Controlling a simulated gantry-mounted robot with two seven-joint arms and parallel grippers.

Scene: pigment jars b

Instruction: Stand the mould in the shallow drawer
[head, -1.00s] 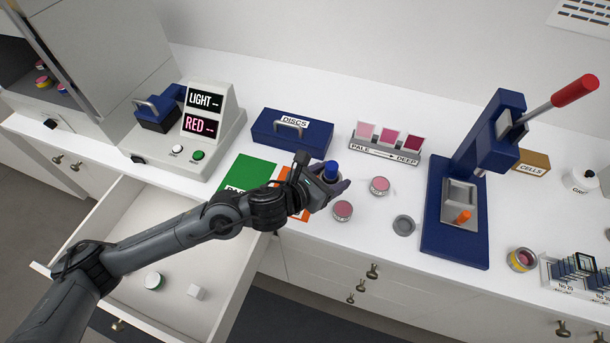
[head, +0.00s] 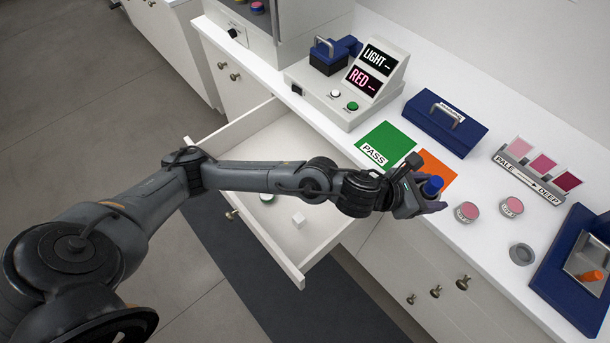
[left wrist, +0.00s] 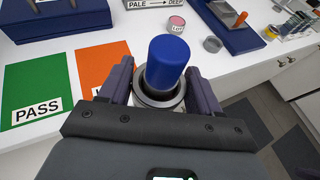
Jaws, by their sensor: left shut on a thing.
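The mould shows as a blue cylinder (head: 433,186) in a grey metal ring, held upright between the fingers of my left gripper (head: 430,202). In the left wrist view the blue cylinder (left wrist: 166,62) stands between the two dark fingers, which are shut on the grey ring (left wrist: 160,103). The fingers and wrist hide the mould's lower part. It is at the bench's front part, just right of the orange card. The shallow drawer (head: 268,145) is pulled open to the left, below the bench; my left arm crosses over it and hides part of its inside. My right gripper is not in view.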

